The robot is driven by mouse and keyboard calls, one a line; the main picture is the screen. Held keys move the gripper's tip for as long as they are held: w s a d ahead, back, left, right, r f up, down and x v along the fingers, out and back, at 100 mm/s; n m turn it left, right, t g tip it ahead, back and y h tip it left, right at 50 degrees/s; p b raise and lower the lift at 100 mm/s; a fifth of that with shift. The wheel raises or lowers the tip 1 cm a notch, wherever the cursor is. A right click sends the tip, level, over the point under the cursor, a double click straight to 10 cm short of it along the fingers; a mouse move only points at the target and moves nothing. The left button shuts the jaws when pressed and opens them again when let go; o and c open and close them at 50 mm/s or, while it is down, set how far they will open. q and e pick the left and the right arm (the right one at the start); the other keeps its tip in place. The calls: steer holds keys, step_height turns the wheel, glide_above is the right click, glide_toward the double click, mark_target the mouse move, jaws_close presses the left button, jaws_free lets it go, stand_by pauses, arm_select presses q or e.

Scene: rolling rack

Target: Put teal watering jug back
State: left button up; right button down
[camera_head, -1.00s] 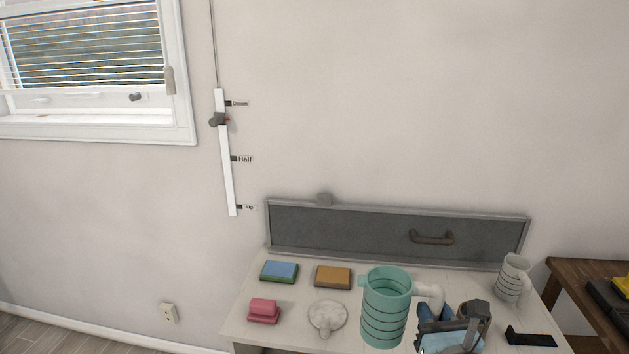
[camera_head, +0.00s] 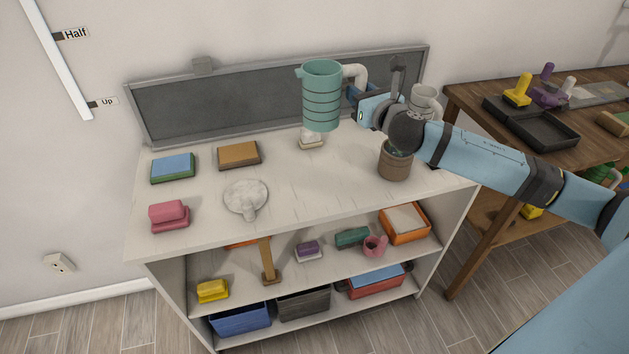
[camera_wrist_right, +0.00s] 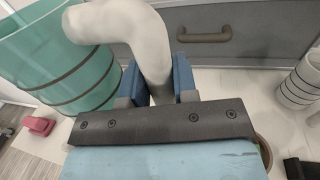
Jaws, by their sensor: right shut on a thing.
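The teal watering jug (camera_head: 321,97) is a ribbed teal cylinder with a curved white handle (camera_head: 356,74) on its right. My right gripper (camera_head: 353,93) is shut on that handle and holds the jug upright, seemingly above the back of the white shelf top. In the right wrist view the jug (camera_wrist_right: 70,65) shows at the left, and the handle (camera_wrist_right: 150,45) passes between the blue fingers of my right gripper (camera_wrist_right: 158,82). My left gripper is not in view.
The white shelf top (camera_head: 310,190) carries a blue-green block (camera_head: 173,167), brown block (camera_head: 239,154), pink block (camera_head: 169,214), white round lid (camera_head: 245,198), brown pot (camera_head: 395,163) and grey jug (camera_head: 422,98). A grey panel with a handle stands behind. Its front middle is clear.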

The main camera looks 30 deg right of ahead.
step_height(320, 180, down, 20)
steer(key=b, duration=0.4)
steer(key=shift+s+d+r, duration=0.1)
steer(key=shift+r, duration=0.1)
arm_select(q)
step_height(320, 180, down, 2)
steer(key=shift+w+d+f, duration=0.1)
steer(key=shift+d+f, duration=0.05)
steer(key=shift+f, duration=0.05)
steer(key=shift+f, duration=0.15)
arm_select(e)
steer(key=shift+f, duration=0.1)
steer(key=c, duration=0.9)
jaws_free()
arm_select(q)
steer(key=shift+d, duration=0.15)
